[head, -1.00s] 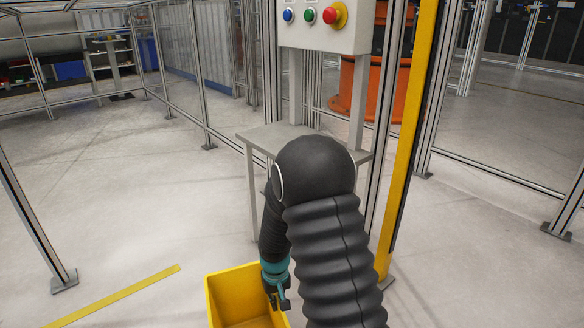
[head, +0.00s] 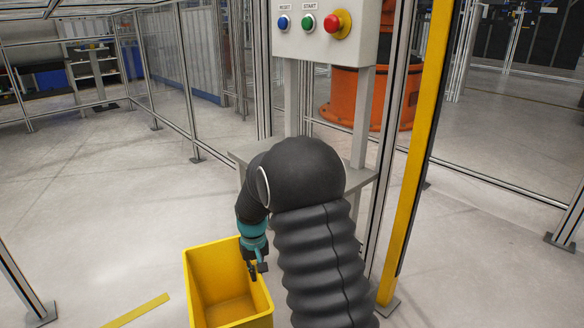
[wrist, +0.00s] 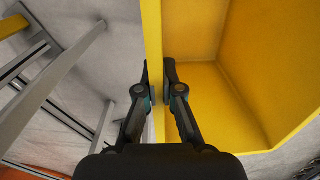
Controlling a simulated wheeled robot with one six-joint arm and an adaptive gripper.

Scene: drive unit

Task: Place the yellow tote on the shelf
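The yellow tote (head: 203,297) is at the lower middle of the head view, open side up and empty as far as I see. My gripper (head: 256,270) is at its right wall, below my black arm. In the wrist view my gripper (wrist: 157,80) has one finger on each side of the tote's wall (wrist: 153,35), pads against it, so it is shut on the wall. A grey shelf (head: 240,152) is behind my arm, under the button box; my arm hides much of it. Whether the tote touches the floor is unclear.
The button box (head: 330,40) stands above the shelf on grey posts. A yellow post (head: 415,150) and metal fence frames stand to the right. An orange machine (head: 345,105) is behind the fence. Open floor (head: 90,200) lies to the left.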

